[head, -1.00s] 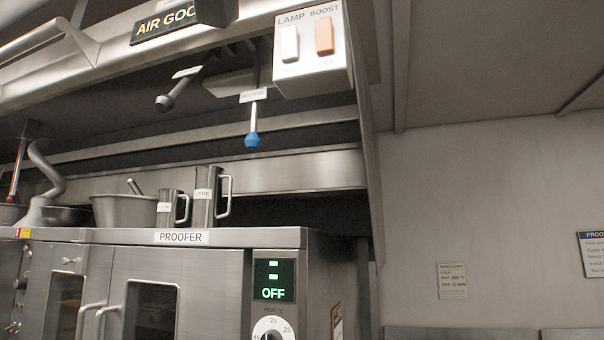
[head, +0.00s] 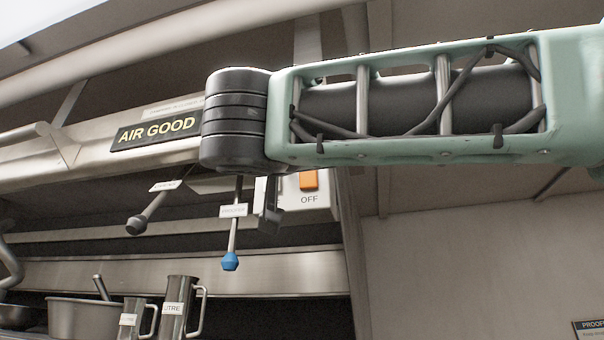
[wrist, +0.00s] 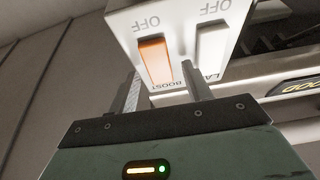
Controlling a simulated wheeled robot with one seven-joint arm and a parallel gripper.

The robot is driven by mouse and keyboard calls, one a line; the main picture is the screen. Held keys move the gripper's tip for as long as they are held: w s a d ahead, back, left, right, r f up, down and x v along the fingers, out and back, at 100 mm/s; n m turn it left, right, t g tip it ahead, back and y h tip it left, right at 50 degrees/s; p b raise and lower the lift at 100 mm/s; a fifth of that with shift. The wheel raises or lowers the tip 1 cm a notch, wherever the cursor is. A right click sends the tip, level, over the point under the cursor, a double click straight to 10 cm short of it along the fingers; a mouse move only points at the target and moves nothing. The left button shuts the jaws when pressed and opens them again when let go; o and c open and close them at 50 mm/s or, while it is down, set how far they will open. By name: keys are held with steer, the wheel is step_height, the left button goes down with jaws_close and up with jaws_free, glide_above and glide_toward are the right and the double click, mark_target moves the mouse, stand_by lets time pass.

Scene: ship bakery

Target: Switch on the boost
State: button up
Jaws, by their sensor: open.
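The boost switch is an orange rocker (head: 309,180) on a white switch box (head: 322,203) under the hood edge, with OFF printed below it in the head view. In the wrist view the orange rocker (wrist: 156,62) appears upside down, with BOOST beside it and OFF at its other end. A white lamp rocker (wrist: 212,54), also marked OFF, sits beside it there. My gripper (wrist: 160,84) is open and empty, its two fingers pointing at the box on either side of the orange rocker's line. Whether they touch the box is unclear. My arm hides part of the box in the head view.
An AIR GOOD sign (head: 156,132) is on the hood to the left. A blue-tipped pull rod (head: 231,240) and a grey-tipped rod (head: 146,216) hang close by, left of the box. Metal jugs (head: 178,308) and a pot (head: 82,318) stand below.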

steer(key=shift+c, duration=0.3)
steer(key=c, duration=0.9)
steer(key=shift+c, duration=0.2)
steer(key=shift+f+b, duration=0.1)
steer(key=shift+b, duration=0.75)
steer(key=g, duration=0.1)
steer(key=r+g+y, duration=0.1)
steer(key=g, duration=0.1)
steer(key=shift+r, duration=0.1)
